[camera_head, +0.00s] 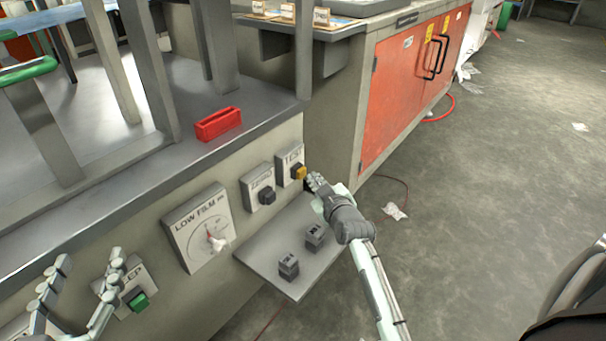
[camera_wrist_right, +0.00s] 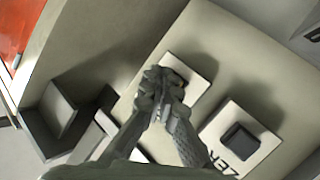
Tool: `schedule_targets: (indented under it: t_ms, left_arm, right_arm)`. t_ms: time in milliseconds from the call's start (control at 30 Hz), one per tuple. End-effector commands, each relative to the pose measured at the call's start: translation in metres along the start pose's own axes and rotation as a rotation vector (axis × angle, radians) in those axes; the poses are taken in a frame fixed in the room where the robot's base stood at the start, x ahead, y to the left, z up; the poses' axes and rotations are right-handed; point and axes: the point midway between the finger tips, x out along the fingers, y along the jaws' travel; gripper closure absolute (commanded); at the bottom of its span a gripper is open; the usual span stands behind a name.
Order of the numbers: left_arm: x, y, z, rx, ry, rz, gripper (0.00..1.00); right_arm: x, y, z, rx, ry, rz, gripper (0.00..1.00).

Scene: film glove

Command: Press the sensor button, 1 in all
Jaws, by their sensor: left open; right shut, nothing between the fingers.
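A wall panel carries several buttons. A yellow button (camera_head: 299,173) sits on a plate marked TEST (camera_head: 291,154). A black button (camera_head: 267,196) sits on a plate marked ZERO to its left; it also shows in the right wrist view (camera_wrist_right: 240,141). A green button (camera_head: 139,301) is at the lower left on a plate ending in EP. No label reading "sensor" is legible. My right gripper (camera_head: 314,183) is shut and empty, its tips close beside the yellow button; contact cannot be told. My left gripper (camera_head: 88,268) is open near the green button.
A LOW FILM dial (camera_head: 196,236) with a white knob is between the green and black buttons. A small shelf (camera_head: 262,258) below holds two dark blocks (camera_head: 288,266). A red holder (camera_head: 218,123) lies on the counter. Orange cabinet doors (camera_head: 405,80) and open floor are right.

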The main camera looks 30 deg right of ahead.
Motion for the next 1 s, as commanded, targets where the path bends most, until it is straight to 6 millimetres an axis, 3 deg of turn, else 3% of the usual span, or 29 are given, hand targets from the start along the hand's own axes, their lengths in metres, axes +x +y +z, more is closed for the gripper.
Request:
schedule_targets:
  t_ms: [1000]
  left_arm:
    - [-0.0001, 0.0002, -0.0055, -0.001, 0.0, 0.0, 0.47]
  right_arm:
    - [0.0072, -0.0038, -0.004, 0.0, 0.0, 0.0, 1.0]
